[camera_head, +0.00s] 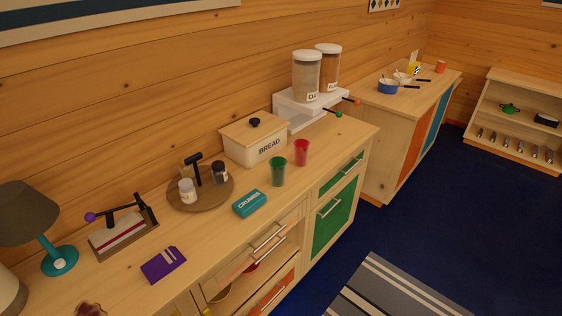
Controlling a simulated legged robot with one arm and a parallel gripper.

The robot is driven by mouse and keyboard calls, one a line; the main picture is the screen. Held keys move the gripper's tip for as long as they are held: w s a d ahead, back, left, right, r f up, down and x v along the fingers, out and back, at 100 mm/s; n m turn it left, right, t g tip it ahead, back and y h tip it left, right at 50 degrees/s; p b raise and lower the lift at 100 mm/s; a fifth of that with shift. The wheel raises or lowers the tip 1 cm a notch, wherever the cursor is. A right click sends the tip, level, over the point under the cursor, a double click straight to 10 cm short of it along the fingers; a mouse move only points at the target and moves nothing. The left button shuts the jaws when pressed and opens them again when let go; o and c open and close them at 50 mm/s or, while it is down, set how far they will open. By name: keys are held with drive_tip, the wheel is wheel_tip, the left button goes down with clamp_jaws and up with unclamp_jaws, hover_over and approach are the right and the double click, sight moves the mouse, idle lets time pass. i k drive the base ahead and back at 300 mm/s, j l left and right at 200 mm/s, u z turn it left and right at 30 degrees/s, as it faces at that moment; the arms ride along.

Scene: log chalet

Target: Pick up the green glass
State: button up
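The green glass (278,172) stands upright on the wooden counter (222,219), near its front edge. It is a dark green, see-through tumbler. A red glass (302,152) stands just behind it to the right, a small gap apart. The white bread box (254,141) is behind and to the left of the green glass. A teal box marked "CRUMBS" (249,203) lies in front and to the left of it. My gripper does not show in this view.
A round wooden board (214,201) with jars stands left of the bread box. A cereal dispenser (307,75) stands at the back right. A striped rug (385,290) lies on clear floor.

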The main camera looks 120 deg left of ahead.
sight(277, 165)
drive_tip(key=u, duration=5.4)
drive_tip(key=z, duration=1.5)
drive_tip(key=i+l, duration=0.2)
drive_tip(key=i+l+u, duration=0.15)
drive_tip(key=l, duration=0.25)
drive_tip(key=i+l, duration=0.3)
drive_tip(key=i+l+u, duration=0.1)
drive_tip(key=l, duration=0.3)
drive_tip(key=i+l+u, duration=0.1)
drive_tip(key=i+l, duration=0.35)
drive_tip(key=l, duration=0.25)
drive_tip(key=i+l+u, duration=0.1)
drive_tip(key=l, duration=0.3)
drive_tip(key=i, duration=0.1)
